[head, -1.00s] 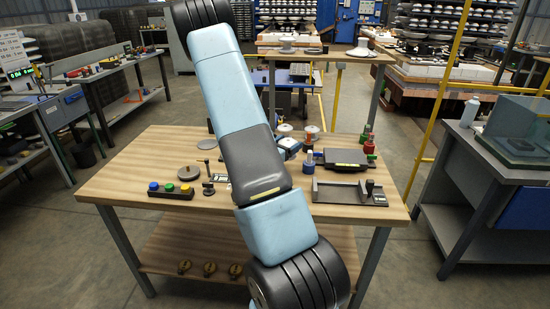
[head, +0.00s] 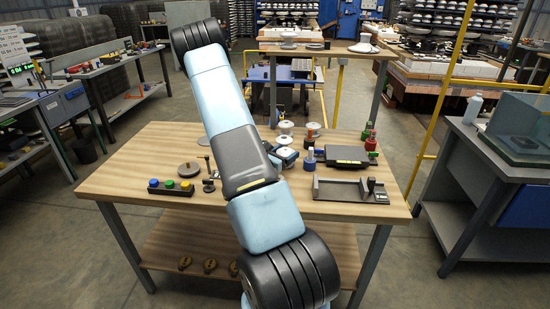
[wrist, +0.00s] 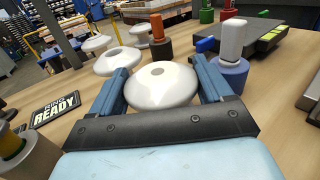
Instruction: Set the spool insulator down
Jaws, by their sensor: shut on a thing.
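The spool insulator (wrist: 162,86) is a glossy white rounded disc with a small hole in its top. In the wrist view it sits upright between the two blue fingers of my gripper (wrist: 165,82), which is shut on it. Its underside is hidden, so I cannot tell whether it touches the wooden table (wrist: 275,110). In the head view my gripper (head: 285,156) is over the middle of the table (head: 150,150), partly behind my arm.
Other white insulators (wrist: 120,60) stand just beyond my gripper. A post with a blue base (wrist: 230,72) is close on the right. A READY sign (wrist: 55,109) lies to the left. A dark flat device (head: 348,156) and black tray (head: 345,190) occupy the table's right side.

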